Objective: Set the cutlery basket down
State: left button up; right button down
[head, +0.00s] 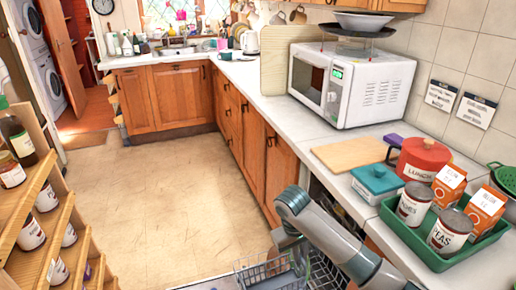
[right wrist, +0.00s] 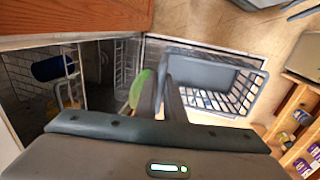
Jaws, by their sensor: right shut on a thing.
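The cutlery basket (right wrist: 215,82) is a blue-grey open basket with slotted sides. It shows just right of my right gripper's fingers (right wrist: 165,95) in the right wrist view. The fingers are shut at its near left edge; the exact grip is hard to see. In the head view the basket (head: 275,272) is at the bottom centre, cut off by the frame, below my right arm. Whether it touches anything beneath it cannot be told. My left gripper is not in view.
An open dishwasher with a wire rack (right wrist: 20,75) and a blue cup (right wrist: 52,67) lies left of the basket. A green item (right wrist: 140,88) is beside the fingers. The worktop holds a green tray (head: 440,255) of cans and cartons, and a teal box (head: 377,183). Wooden shelves (head: 45,225) stand left.

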notch_tip(320, 180, up, 12)
jog(key=a+f+b, duration=0.1)
jog(key=a+b, duration=0.1)
jog(key=s+d+r+m, duration=0.2)
jog(key=s+d+r, duration=0.1)
jog(key=s+d, duration=0.2)
jog(key=s+d+r+m+b, duration=0.1)
jog(key=s+d+r+m, duration=0.1)
jog(key=s+d+r, duration=0.2)
jog(key=s+d, duration=0.1)
jog(key=s, duration=0.2)
jog(key=shift+r+g, duration=0.15)
jog(key=shift+g, duration=0.25)
jog(key=s+f, duration=0.5)
jog(key=f, duration=0.1)
